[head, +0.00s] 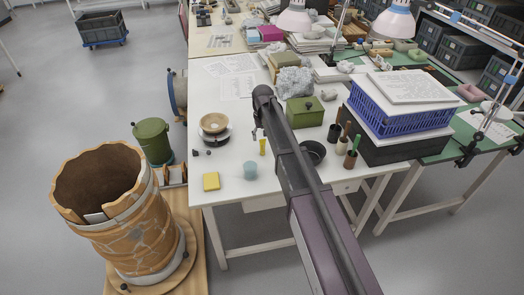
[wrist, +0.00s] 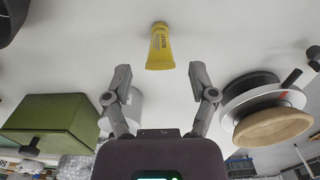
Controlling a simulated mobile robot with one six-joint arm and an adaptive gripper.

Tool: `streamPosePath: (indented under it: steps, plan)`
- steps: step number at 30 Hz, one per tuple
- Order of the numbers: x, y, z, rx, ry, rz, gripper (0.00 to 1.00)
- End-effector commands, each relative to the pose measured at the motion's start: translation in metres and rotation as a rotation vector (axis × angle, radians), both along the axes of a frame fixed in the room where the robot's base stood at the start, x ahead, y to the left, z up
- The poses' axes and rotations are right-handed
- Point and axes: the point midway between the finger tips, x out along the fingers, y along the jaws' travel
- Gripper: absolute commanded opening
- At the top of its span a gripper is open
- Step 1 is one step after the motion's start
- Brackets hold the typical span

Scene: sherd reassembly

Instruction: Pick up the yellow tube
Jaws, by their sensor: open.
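The yellow tube (head: 262,146) is on the white table, just in front of my gripper (head: 257,131) in the head view. In the wrist view the yellow tube (wrist: 160,48) shows dark lettering, with its narrow end away from me and its wide end towards me. My gripper (wrist: 160,76) is open and empty. Its two fingers are spread either side of the tube's line, and the tube lies beyond the fingertips, apart from them. I cannot tell whether the tube stands or lies.
A turntable with a bowl (head: 214,124) stands left of the tube. A green box (head: 305,111) and a black bowl (head: 313,153) are to the right. A light blue cup (head: 250,169) and yellow block (head: 211,181) are nearer the front edge. Bare table surrounds the tube.

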Motion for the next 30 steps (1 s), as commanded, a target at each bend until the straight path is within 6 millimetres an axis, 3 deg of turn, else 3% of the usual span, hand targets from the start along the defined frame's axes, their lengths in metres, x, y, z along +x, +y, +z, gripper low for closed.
streamPosePath:
  steps: [11, 30]
  plan:
    - [0.000, 0.000, -0.005, 0.000, 0.000, 0.000, 0.73]
    - [0.000, 0.001, -0.049, 0.000, 0.000, 0.000, 0.73]
